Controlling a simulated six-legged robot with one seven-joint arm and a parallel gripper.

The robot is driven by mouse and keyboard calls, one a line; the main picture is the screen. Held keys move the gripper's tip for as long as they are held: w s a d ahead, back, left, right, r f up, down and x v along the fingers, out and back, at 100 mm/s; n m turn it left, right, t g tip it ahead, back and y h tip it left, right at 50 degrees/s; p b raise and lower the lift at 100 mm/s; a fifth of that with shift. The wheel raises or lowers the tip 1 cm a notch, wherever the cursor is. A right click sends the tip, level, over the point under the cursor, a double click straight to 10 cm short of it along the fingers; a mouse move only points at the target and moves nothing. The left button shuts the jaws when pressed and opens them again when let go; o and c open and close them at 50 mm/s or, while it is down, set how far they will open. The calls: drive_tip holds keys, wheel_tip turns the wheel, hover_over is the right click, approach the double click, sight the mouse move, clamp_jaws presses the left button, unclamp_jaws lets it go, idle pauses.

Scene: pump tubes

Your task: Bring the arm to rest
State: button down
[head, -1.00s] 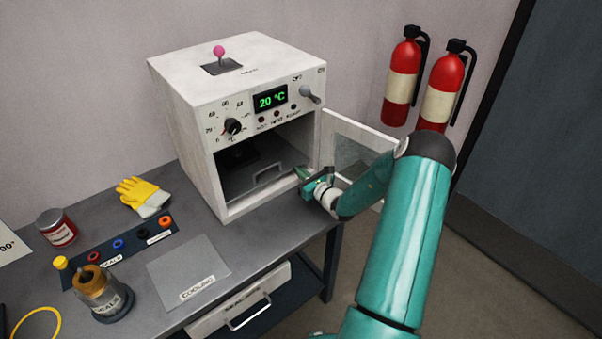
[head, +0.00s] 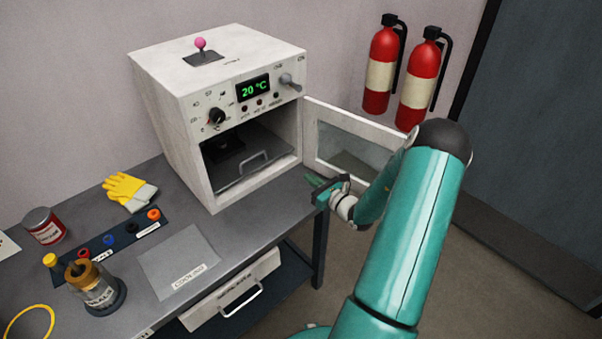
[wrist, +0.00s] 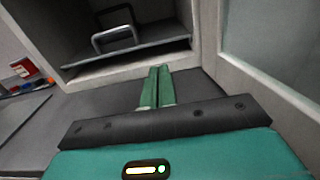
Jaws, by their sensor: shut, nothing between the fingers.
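My teal arm reaches in from the lower right in the head view. My gripper (head: 314,182) is just in front of the oven's lower right corner, over the bench edge and beside the open door. In the wrist view the two green fingers (wrist: 157,88) are together with nothing between them, pointing toward the oven opening. The white oven (head: 222,110) stands on the bench with its door (head: 350,138) swung open to the right. Inside is a shelf with a metal handle (head: 253,161), which also shows in the wrist view (wrist: 115,28). The display reads 20 °C.
The grey bench (head: 250,215) holds a cooling plate (head: 180,262), a seals strip (head: 110,240), yellow gloves (head: 125,188), a red can (head: 45,226) and a jar (head: 98,286). A drawer (head: 230,290) is below. Fire extinguishers (head: 381,70) hang on the wall. Floor at right is clear.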

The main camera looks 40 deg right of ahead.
drive_tip(key=shift+s, duration=0.6)
drive_tip(key=shift+a+r, duration=0.1)
